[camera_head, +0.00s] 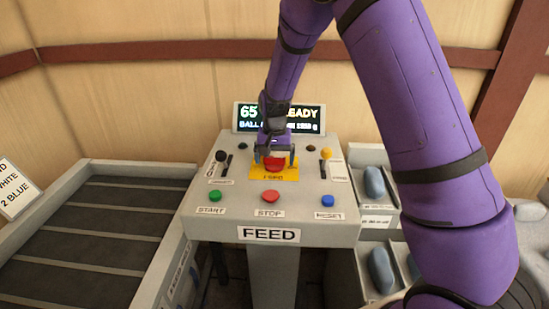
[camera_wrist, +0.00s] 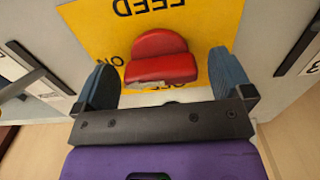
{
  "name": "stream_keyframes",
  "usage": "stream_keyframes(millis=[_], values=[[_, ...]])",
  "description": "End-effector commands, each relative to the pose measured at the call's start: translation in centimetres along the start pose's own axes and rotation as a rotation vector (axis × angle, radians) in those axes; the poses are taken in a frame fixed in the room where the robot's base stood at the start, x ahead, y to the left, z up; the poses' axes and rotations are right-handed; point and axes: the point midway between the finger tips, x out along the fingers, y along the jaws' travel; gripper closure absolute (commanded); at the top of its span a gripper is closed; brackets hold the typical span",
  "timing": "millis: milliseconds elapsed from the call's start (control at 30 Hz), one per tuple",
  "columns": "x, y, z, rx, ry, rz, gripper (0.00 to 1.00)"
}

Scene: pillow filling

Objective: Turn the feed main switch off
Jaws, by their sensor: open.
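The feed main switch is a red knob (camera_head: 274,165) on a yellow plate (camera_head: 261,175) in the middle of the grey FEED console (camera_head: 225,178). My gripper (camera_head: 275,154) is open, pointing down right over the knob. In the wrist view the red knob (camera_wrist: 160,58) lies between my two spread blue-grey fingers (camera_wrist: 165,80), with a gap on each side. The yellow plate (camera_wrist: 85,25) reads FEED upside down, with ON and OFF partly hidden.
Green (camera_head: 215,196), red (camera_head: 271,196) and blue (camera_head: 327,200) buttons line the console's front. Levers with a black knob (camera_head: 221,156) and a yellow knob (camera_head: 326,154) flank the switch. A display (camera_head: 311,115) stands behind. A conveyor (camera_head: 95,235) is left, bins (camera_head: 376,211) right.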

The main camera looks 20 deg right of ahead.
Motion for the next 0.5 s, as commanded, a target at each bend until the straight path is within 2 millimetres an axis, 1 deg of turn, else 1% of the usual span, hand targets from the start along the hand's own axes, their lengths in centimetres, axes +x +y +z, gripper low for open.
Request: stream_keyframes(millis=[33,233,267,500], values=[[-0.01,0.00,0.00,0.000,0.000,0.000,0.04],[-0.03,-0.01,0.00,0.000,0.000,0.000,0.50],[-0.03,-0.01,0.00,0.000,0.000,0.000,0.52],[-0.04,0.00,0.00,-0.016,0.000,-0.001,0.51]])
